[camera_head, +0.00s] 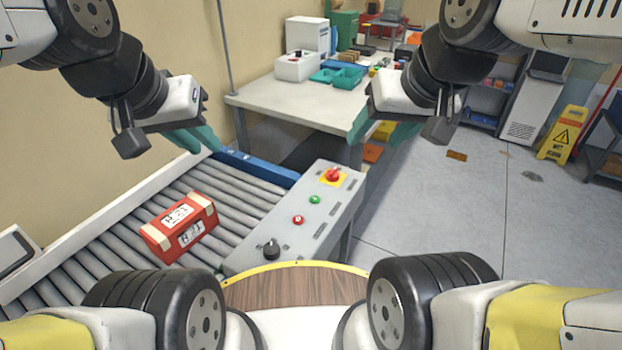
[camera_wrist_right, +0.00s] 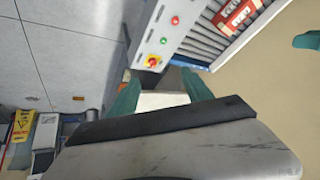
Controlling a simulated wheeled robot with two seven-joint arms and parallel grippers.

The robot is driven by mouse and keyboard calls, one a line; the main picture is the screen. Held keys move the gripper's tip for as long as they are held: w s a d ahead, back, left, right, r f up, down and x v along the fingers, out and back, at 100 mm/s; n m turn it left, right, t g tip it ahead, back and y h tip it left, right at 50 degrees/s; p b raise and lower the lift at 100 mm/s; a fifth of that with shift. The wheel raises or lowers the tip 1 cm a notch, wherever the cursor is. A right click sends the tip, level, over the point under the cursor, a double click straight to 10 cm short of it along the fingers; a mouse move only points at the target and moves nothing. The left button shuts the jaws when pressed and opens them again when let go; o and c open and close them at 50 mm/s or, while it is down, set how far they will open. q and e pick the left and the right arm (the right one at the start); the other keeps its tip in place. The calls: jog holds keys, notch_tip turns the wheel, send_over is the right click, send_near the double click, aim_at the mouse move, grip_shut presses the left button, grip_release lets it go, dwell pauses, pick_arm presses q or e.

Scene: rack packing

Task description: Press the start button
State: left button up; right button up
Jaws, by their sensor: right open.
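No readable label marks the start button. The green button also shows in the right wrist view (camera_wrist_right: 164,40). My right gripper (camera_head: 378,130) is open and empty, beyond the panel and apart from the buttons. My left gripper (camera_head: 203,138) is above the conveyor's far side; its finger gap is unclear.
A red labelled package (camera_head: 180,226) lies on the rollers (camera_head: 105,258). A white worktable (camera_head: 290,103) with teal bins (camera_head: 347,77) stands behind. A yellow wet-floor sign (camera_head: 563,135) stands on the right. The floor right of the panel is mostly clear.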

grip_shut()
dwell(1.5)
